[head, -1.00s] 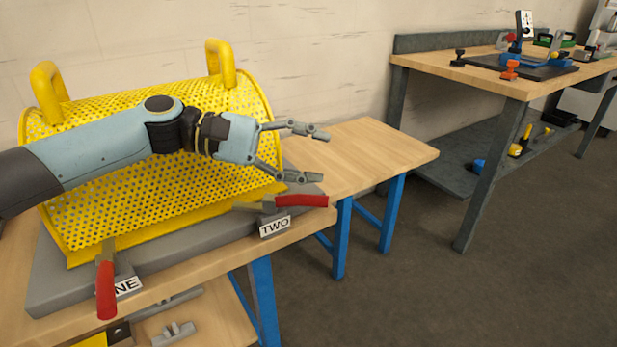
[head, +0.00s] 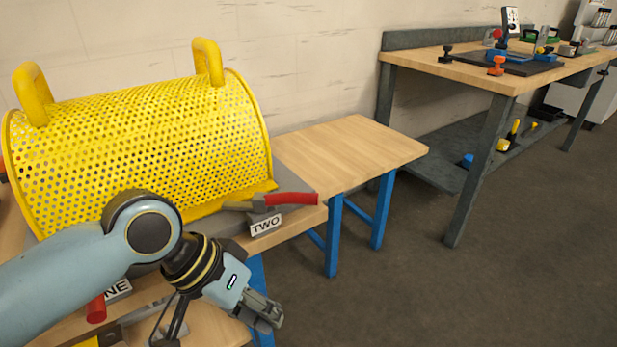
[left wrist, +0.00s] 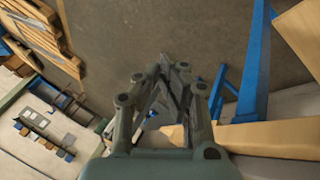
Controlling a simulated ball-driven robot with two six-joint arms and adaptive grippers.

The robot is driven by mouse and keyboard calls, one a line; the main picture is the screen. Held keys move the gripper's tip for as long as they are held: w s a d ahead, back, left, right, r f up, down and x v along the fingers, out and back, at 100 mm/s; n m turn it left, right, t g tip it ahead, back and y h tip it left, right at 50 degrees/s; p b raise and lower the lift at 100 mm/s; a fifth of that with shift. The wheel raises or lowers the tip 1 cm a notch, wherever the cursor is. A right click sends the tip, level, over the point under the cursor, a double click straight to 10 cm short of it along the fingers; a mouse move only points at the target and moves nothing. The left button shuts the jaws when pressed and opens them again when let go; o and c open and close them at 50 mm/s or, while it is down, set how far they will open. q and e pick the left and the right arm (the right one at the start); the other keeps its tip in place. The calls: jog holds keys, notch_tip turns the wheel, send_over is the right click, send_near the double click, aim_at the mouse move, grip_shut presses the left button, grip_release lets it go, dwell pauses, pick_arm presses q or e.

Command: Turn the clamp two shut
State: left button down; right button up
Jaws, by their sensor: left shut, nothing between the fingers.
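Clamp two (head: 285,199) has a red handle and a metal bar. It sits on the right end of the grey base, above the label reading TWO (head: 266,226). Its handle points right, out past the base's end, and its bar points toward the guard's lower edge. The yellow perforated guard (head: 140,140) stands on the base. My left gripper (head: 268,318) is shut and empty, below and in front of clamp two, apart from it. In the left wrist view its fingers (left wrist: 172,75) point toward the floor. My right gripper is not in view.
Clamp one's red handle (head: 96,309) shows at lower left, partly hidden by my left arm. The wooden table (head: 350,150) is bare to the right of the guard. A second workbench (head: 470,80) with tools stands at the back right. Open floor lies to the right.

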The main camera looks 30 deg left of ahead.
pick_arm(q)
jog(key=s+a+f+m+g+y, duration=0.1)
jog(key=s+a+f+y, duration=0.15)
jog(key=s+f, duration=0.45)
jog(key=s+a+f+y, duration=0.1)
jog(key=s+a+f, duration=0.15)
jog(key=f, duration=0.85)
jog(key=s+a+f+m+g+y, duration=0.1)
jog(key=s+a+f+y, duration=0.2)
jog(key=f, duration=0.6)
notch_tip(320, 180, up, 45)
jog(key=n+t+p, duration=0.1)
jog(key=n+p, duration=0.5)
jog(key=p, duration=1.4)
send_over(291, 200)
jog(key=w, duration=0.6)
jog(key=b+x, duration=0.1)
jog(key=x, duration=0.8)
jog(key=shift+f, duration=0.35)
jog(key=shift+s+d+r+p, duration=0.1)
jog(key=shift+s+d+p, duration=0.25)
jog(key=shift+s, duration=0.2)
jog(key=shift+s+d+r+p, duration=0.1)
jog(key=shift+s+d+p, duration=0.15)
jog(key=shift+s+p, duration=0.25)
jog(key=shift+s+d+r+p, duration=0.1)
jog(key=shift+s+d+p, duration=0.2)
jog(key=shift+s, duration=0.35)
